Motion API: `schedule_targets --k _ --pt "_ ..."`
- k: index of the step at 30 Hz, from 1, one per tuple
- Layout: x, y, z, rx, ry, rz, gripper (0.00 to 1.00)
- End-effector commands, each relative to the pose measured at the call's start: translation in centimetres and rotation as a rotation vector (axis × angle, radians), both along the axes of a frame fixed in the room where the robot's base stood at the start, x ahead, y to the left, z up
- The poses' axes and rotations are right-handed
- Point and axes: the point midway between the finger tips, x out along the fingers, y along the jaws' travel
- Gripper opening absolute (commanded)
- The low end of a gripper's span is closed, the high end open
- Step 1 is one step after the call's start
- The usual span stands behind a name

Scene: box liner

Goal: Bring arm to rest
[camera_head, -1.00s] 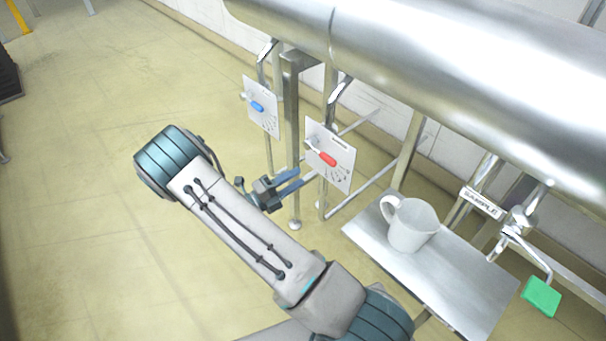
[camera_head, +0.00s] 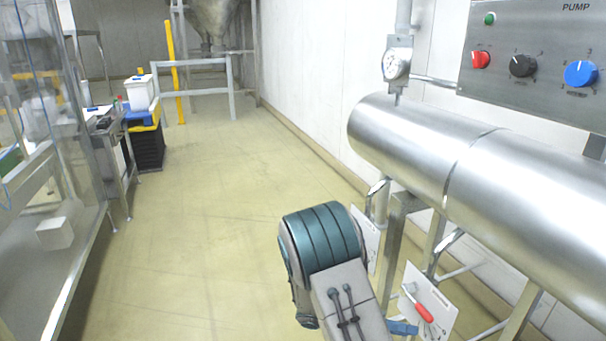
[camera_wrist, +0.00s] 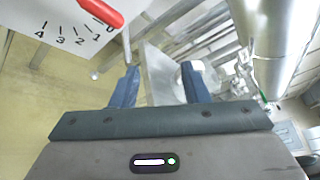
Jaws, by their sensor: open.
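My gripper shows in the wrist view (camera_wrist: 160,88), its two blue fingers apart with nothing between them. In the head view my arm reaches up from the bottom, and only a blue finger part of the gripper (camera_head: 403,327) shows beside it. A white dial plate with a red handle (camera_head: 418,306) is close to the gripper. The red handle also shows at the upper left of the wrist view (camera_wrist: 101,12), in front of numbers on the plate.
A large steel pipe (camera_head: 410,150) runs along the right. A pump panel (camera_head: 535,50) with red, black and blue knobs hangs above it. A steel-framed bench (camera_head: 75,255) stands at the left. A white container (camera_head: 139,93) stands further back. The floor (camera_head: 190,240) between is clear.

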Motion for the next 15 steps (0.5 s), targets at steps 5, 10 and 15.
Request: schedule_targets --k 5,10,15 --pt "-3.1 -0.3 3.2 0.16 -0.316 -0.212 0.41" --pt "-5.9 0.2 5.6 0.283 -0.609 -0.437 0.41" --pt "-8.3 1.2 8.0 0.381 -0.896 -0.684 0.41"
